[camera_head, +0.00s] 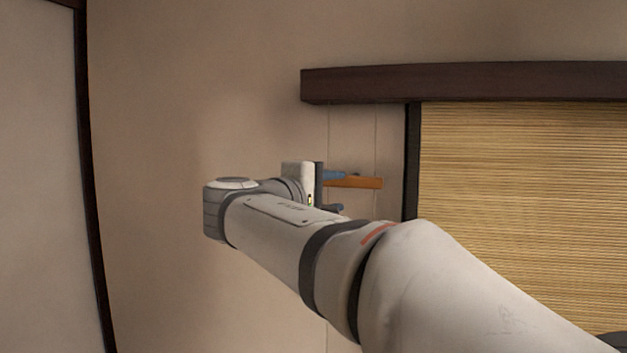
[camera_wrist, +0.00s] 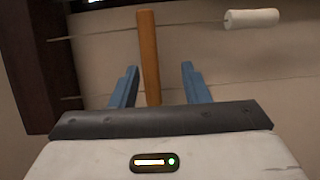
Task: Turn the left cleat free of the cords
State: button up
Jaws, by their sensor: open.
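The cleat, an orange-brown wooden bar (camera_head: 358,182), lies level against the wall below the left end of the dark beam. Two thin vertical cords pass at it, one near each end. In the wrist view the cleat (camera_wrist: 149,55) stands upright in the picture and crosses both cord lines. My gripper (camera_head: 341,192) is open, with its blue fingers on either side of the cleat; gaps show on both sides in the wrist view (camera_wrist: 159,70). My arm and gripper hide the cords below and the cleat's near end.
A dark wooden beam (camera_head: 460,82) runs above the woven blind (camera_head: 520,200), which has a dark left edge. A white cylinder (camera_wrist: 251,18) is on one cord in the wrist view. Bare wall (camera_head: 190,100) lies to the left, beside a dark post (camera_head: 88,180).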

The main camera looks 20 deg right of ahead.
aim_at(346, 183)
jog(key=shift+w+r, duration=0.15)
jog(key=shift+r, duration=0.4)
jog(key=shift+w+d+r, duration=0.1)
jog(key=shift+w+d, duration=0.05)
jog(key=shift+d, duration=0.1)
jog(key=p+x, duration=0.2)
jog(key=x, duration=0.5)
jog(key=shift+c, duration=0.2)
grip_shut()
